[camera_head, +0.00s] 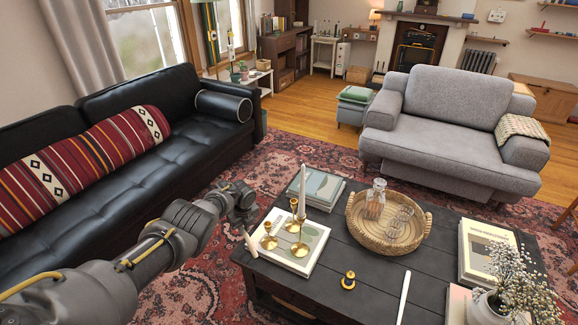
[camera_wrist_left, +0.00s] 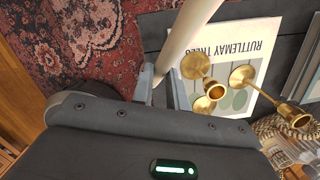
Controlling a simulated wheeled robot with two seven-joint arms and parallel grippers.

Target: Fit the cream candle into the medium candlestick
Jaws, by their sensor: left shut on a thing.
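My left gripper (camera_head: 243,216) is shut on the cream candle (camera_head: 249,241), to the left of the candlesticks and beside the coffee table's left edge. In the left wrist view, the cream candle (camera_wrist_left: 188,35) slants between the fingers (camera_wrist_left: 163,88). Three brass candlesticks stand on a book on the table: a short one (camera_head: 268,241) at left, one that looks medium (camera_head: 292,226) at the back, and a tall one (camera_head: 299,249) in front. My right gripper is not in view.
The dark coffee table (camera_head: 330,283) also bears a round wicker tray (camera_head: 357,232) with glassware, a small brass item (camera_head: 348,280), a white candle lying down (camera_head: 403,298), books and a flower vase (camera_head: 485,308). A black sofa (camera_head: 100,205) stands at left.

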